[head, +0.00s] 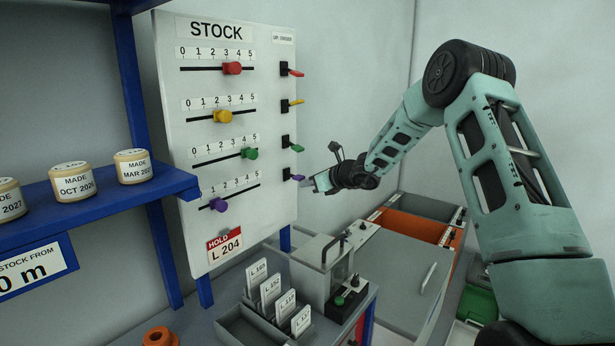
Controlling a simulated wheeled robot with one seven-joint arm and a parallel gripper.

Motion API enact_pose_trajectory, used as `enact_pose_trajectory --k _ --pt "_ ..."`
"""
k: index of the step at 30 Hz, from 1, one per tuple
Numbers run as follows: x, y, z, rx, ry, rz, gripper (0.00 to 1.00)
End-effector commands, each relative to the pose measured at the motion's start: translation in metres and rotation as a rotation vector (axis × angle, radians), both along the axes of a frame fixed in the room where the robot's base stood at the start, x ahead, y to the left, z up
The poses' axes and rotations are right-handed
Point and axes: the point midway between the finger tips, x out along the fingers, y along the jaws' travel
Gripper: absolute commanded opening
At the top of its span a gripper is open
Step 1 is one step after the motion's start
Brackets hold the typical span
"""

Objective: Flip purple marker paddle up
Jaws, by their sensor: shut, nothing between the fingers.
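The purple marker paddle (295,178) is the lowest of the paddles on the right edge of the white STOCK board (170,150). It sticks out to the right from a small black mount and looks close to level. My gripper (308,186) is shut and empty. Its tip is just right of the purple paddle and slightly below it in the picture. I cannot tell whether they touch. My arm reaches in from the right.
Above are the green paddle (295,148), yellow paddle (294,102) and red paddle (295,73). The board also bears sliders, including a purple knob (218,205). Below stand a card tray (240,325) and a clear-fronted device (322,265). A blue shelf (100,205) is at left.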

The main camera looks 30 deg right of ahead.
Motion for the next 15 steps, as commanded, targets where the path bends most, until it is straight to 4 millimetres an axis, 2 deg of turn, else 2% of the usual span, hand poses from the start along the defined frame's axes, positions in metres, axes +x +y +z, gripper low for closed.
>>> enact_pose_trajectory --k 1,5,9,15 --pt "0.0003 0.001 0.0147 -0.012 0.033 0.002 0.0" --pt "0.0 0.0004 0.0201 -0.041 0.113 0.001 0.0" --pt "0.0002 0.0005 0.0185 -0.066 0.18 0.001 0.0" --pt "-0.0001 0.0001 0.0136 -0.062 0.175 0.0 0.0"
